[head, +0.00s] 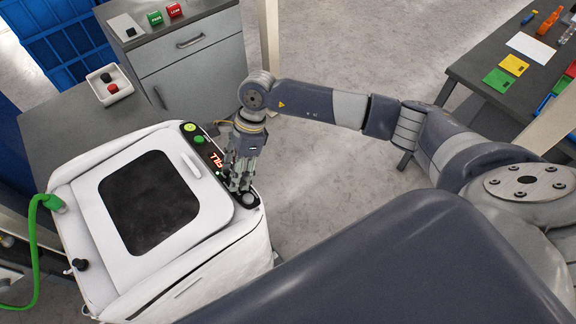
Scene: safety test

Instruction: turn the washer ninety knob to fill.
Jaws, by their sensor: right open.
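The washer (90,215) is a white box with a dark window, at the lower left in the head view. Its control strip along the right edge has green buttons at the far end, a red lit display (215,160) that reads "FILL", and a round grey knob (249,199) at the near end. My right gripper (239,186) is open and points down over the strip, between the display and the knob. Its fingertips are close to the knob; I cannot tell whether they touch it. The left gripper is not in view.
A green hose (35,250) joins the washer's left side. A workbench (480,60) with tools is at the upper right. The floor between is clear.

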